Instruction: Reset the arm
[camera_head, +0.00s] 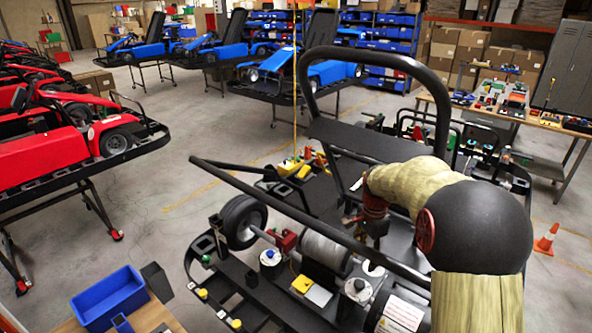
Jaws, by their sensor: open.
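My arm (408,187), in a tan sleeve with a black rounded joint, reaches in from the lower right over a black kart frame (345,132). My gripper (371,236), small and dark beyond a red wrist section, hangs among the kart's bars near a grey cylindrical part (326,250). Nothing shows held in it, and it is open. Its fingertips are partly lost against the dark frame, so I cannot tell whether they touch anything.
The kart's tubes and wheel (243,221) surround the gripper closely. A blue bin (108,298) sits on a table at lower left. Red karts (75,135) stand left, blue karts (270,75) behind. A workbench (545,124) and an orange cone (546,239) are right. Open floor lies between.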

